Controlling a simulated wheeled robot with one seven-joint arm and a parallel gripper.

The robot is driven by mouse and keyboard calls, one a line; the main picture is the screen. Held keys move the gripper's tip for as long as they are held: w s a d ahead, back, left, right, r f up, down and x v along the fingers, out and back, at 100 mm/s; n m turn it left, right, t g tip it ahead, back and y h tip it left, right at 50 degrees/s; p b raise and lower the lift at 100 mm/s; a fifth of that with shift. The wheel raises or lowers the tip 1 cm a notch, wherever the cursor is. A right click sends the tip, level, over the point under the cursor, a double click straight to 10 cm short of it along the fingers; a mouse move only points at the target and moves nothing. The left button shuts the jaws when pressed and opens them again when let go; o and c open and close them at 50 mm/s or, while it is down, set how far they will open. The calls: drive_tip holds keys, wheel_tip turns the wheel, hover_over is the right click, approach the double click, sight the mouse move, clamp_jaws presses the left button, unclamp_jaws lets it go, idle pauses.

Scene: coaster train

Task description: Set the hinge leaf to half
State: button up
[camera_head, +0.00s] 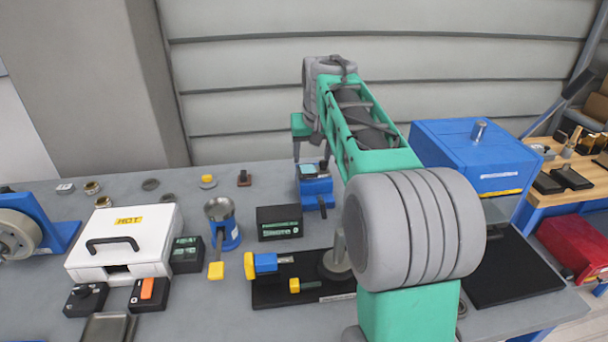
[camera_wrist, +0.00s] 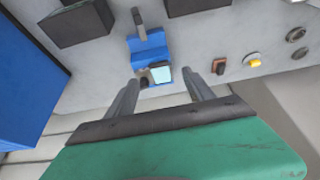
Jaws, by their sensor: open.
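A small blue fixture (camera_head: 316,192) stands on the grey bench, below my gripper (camera_head: 311,166). A pale cyan piece (camera_head: 309,170) sits on its top and may be the hinge leaf; its angle is hard to tell. In the wrist view, the blue fixture (camera_wrist: 148,48) lies just beyond my fingertips (camera_wrist: 161,80), and the pale cyan piece (camera_wrist: 161,75) shows between the fingers. A dark lever (camera_wrist: 138,20) sticks out from the fixture's other side. My gripper is open and points down. I cannot see either finger touching the piece.
A black box (camera_head: 279,222) with green lettering stands left of the fixture. A large blue box (camera_head: 476,155) stands to the right, partly behind my arm. A small brown block (camera_head: 244,178) and a yellow-topped button (camera_head: 208,181) lie to the left. My arm hides some bench.

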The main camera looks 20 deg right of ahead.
sight(309, 173)
drive_tip(key=x, duration=0.3)
drive_tip(key=w+x, duration=0.1)
drive_tip(key=x, duration=0.2)
drive_tip(key=d+x, duration=0.1)
drive_tip(key=x, duration=0.3)
drive_tip(key=shift+w+r, duration=0.3)
drive_tip(key=shift+w, duration=0.05)
drive_tip(key=shift+c, duration=0.4)
drive_tip(key=c, duration=1.1)
drive_tip(key=shift+f, duration=0.1)
clamp_jaws()
drive_tip(key=shift+s+a+f, duration=0.1)
